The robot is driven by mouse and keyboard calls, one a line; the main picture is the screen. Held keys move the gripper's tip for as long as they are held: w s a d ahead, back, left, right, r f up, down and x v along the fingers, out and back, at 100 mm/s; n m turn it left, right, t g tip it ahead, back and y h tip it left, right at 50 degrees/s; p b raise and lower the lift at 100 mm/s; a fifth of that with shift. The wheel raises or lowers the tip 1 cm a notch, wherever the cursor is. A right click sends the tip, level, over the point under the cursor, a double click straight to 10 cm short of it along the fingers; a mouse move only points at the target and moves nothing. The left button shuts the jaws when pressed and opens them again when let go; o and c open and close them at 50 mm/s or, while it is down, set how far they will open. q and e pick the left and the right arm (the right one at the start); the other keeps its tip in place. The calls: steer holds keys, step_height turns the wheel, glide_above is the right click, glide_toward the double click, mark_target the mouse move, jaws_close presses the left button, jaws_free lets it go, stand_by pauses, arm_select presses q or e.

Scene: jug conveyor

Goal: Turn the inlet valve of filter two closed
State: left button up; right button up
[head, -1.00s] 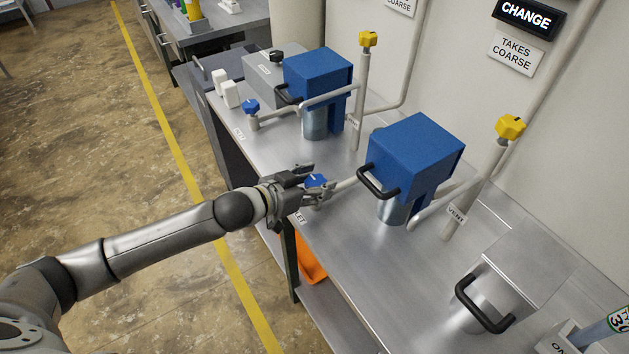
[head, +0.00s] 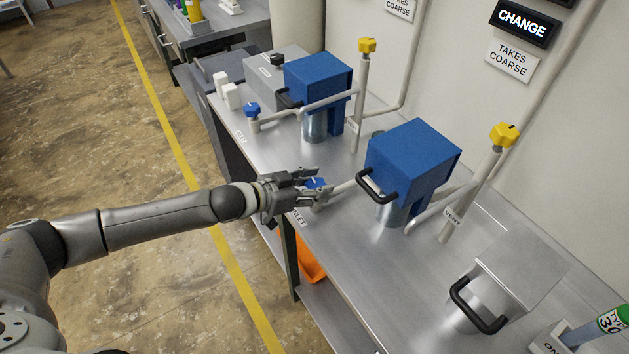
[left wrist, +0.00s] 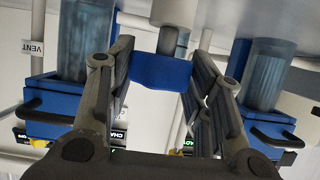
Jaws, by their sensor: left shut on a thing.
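A blue valve knob (head: 315,183) sits on the short inlet pipe at the bench's front edge, in front of the nearer blue filter housing (head: 412,160). My left gripper (head: 321,184) is shut on this knob, with one finger on each side. In the left wrist view, the blue knob (left wrist: 161,73) shows between the two fingers, under a pale pipe stub. The label by the knob is partly hidden by the gripper. My right gripper is in neither view.
A second blue housing (head: 318,80) with its own blue knob (head: 252,109) stands farther back. Yellow vent knobs (head: 503,135) top upright pipes by the wall. A lidded metal vessel with a black handle (head: 478,308) stands at the front right. The bench between is clear.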

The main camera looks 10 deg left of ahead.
arm_select(q)
steer(key=shift+w+a+r+m+g+h+p, duration=0.1)
steer(key=shift+m+g+h+p, duration=0.3)
steer(key=shift+m, duration=0.1)
steer(key=shift+w+r+m+g+h+p, duration=0.1)
steer(key=shift+m+g+h+p, duration=0.2)
steer(key=shift+m+h+p, duration=0.15)
steer(key=shift+f+m+g+h+p, duration=0.1)
steer(key=shift+m+g+h+p, duration=0.4)
steer(key=shift+m+g, duration=0.55)
steer(key=shift+m+g+h, duration=0.25)
steer(key=shift+m+g, duration=0.25)
steer(key=shift+g, duration=0.15)
steer(key=shift+f+m+g+h+b, duration=0.25)
steer(key=shift+m+g+h+b, duration=0.05)
steer(key=shift+m+g+b, duration=0.45)
steer(key=m+g+b, duration=0.7)
steer(key=g+b, duration=0.1)
steer(key=b, duration=0.7)
steer(key=shift+w+m+g+b, duration=0.1)
steer(key=shift+m+g+b, duration=0.15)
steer(key=shift+g+b, duration=0.1)
steer(key=shift+r+m+g+y+b, duration=0.1)
steer(key=shift+m+g+y+b, duration=0.35)
steer(key=shift+b, duration=0.2)
steer(key=o, duration=1)
